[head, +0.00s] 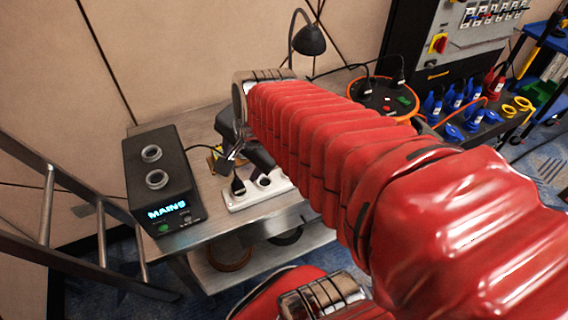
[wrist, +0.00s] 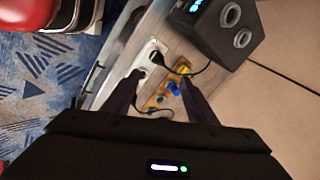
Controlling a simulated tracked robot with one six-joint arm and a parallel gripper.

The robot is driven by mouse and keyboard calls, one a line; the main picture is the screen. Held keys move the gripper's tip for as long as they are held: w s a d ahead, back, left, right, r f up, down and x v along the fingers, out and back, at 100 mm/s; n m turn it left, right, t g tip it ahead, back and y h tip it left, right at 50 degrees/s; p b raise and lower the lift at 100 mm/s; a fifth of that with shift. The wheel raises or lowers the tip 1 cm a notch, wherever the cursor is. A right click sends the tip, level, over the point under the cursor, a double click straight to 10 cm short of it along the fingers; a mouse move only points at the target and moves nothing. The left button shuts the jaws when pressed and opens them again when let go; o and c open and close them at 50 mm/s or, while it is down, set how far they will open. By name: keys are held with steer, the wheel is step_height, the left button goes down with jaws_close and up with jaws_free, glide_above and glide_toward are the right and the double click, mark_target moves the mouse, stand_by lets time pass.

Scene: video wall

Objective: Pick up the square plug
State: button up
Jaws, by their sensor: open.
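A white socket strip (head: 250,200) lies on the grey bench, with a black plug (head: 238,187) at its left part. The black plug and its cable also show in the wrist view (wrist: 182,68). I cannot tell for sure whether this plug is the square one. A yellow block with a blue piece (wrist: 173,88) shows near the right fingertip.
A black box marked MAINS (head: 160,180), with two round sockets on top, stands at the bench's left. A black lamp (head: 308,40) rises behind. A round cable reel (head: 385,97) sits behind my arm. A metal ladder (head: 48,205) leans at the left. Blue plugs (head: 455,97) lie right.

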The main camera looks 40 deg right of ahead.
steer(key=d+f+m, duration=0.3)
steer(key=d+m, duration=0.5)
steer(key=m, duration=0.4)
steer(key=d+f+m, duration=0.4)
steer(key=d+m, duration=0.5)
steer(key=m, duration=0.2)
steer(key=shift+s+d+f+m+g+h, duration=0.2)
steer(key=shift+f+m+g+h, duration=0.1)
steer(key=shift+m+h, duration=0.1)
steer(key=a+x, duration=0.1)
steer(key=x, duration=0.7)
steer(key=shift+d+f, duration=0.25)
steer(key=shift+d, duration=0.3)
steer(key=shift+w+f, duration=0.1)
steer(key=shift+w, duration=0.05)
steer(key=shift+x, duration=2.55)
steer(key=shift+c, duration=0.4)
